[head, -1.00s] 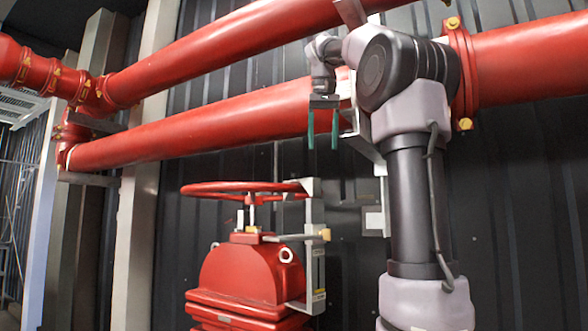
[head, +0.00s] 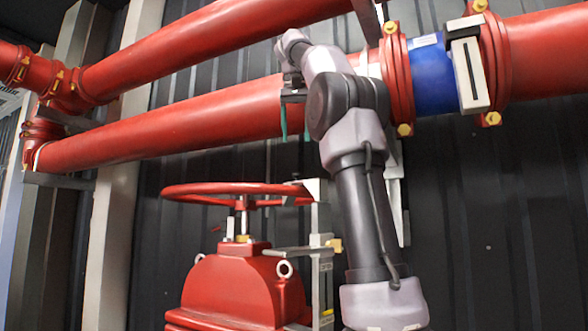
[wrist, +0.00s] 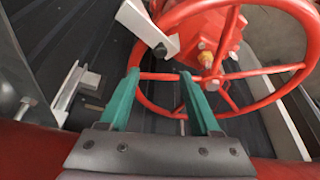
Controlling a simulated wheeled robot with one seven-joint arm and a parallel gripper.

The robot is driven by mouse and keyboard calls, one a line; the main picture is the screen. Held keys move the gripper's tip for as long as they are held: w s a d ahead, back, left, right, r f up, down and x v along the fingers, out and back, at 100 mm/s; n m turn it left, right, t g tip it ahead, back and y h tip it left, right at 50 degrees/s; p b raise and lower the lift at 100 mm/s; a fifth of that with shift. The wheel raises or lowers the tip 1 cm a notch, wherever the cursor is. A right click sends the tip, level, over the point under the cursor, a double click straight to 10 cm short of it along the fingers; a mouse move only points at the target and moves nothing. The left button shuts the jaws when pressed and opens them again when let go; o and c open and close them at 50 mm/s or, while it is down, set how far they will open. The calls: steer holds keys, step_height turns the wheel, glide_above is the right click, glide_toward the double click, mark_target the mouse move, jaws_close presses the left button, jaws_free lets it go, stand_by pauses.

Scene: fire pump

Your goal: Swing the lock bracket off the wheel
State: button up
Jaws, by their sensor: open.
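The red handwheel (head: 235,190) sits level on top of the red valve body (head: 230,285) in the head view. The grey metal lock bracket (head: 320,250) stands upright at the wheel's right side, its top end at the rim. In the wrist view the wheel (wrist: 270,72) fills the upper right, and the light bracket plate (wrist: 145,28) lies across its left rim. My gripper (head: 295,133) is above the wheel, in front of the lower red pipe. Its two green fingers (wrist: 160,78) are apart and empty in the wrist view, pointing toward the wheel, with the bracket plate beyond the left finger.
Two large red pipes (head: 165,125) run across the dark ribbed wall behind the wheel. A blue pipe section (head: 430,75) with a white box is at the upper right. A grey wall bracket (wrist: 75,88) shows left of my gripper in the wrist view.

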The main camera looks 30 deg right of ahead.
steer(key=x, duration=1)
jaws_close()
stand_by(1.3)
